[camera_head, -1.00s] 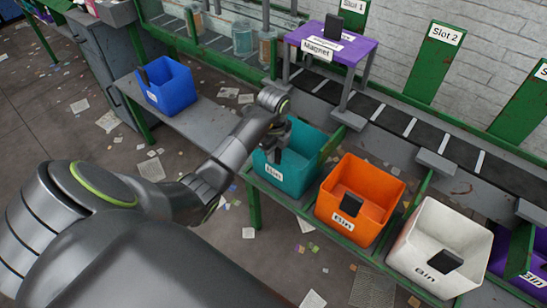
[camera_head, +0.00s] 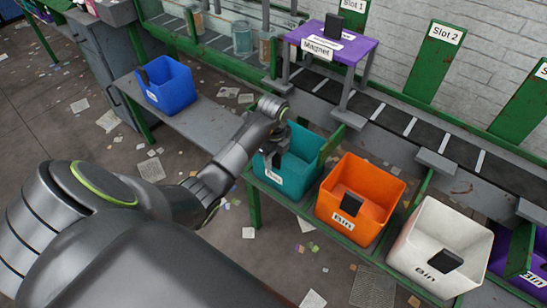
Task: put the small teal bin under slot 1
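The teal bin (camera_head: 300,169) stands on the green-framed shelf, left of the orange bin. My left gripper (camera_head: 276,158) points down at the teal bin's left side, near its rim. I cannot tell whether its fingers touch the bin or how far apart they are. The Slot 1 sign (camera_head: 352,6) is at the top edge, behind the purple magnet stand (camera_head: 333,42). My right gripper is not in view.
The orange bin (camera_head: 375,210) and white bin (camera_head: 408,252) stand to the right, with a purple bin (camera_head: 527,278) beyond. A blue bin (camera_head: 170,88) sits on the grey bench (camera_head: 205,118) at left. The Slot 2 panel (camera_head: 437,62) stands behind the belt (camera_head: 398,121).

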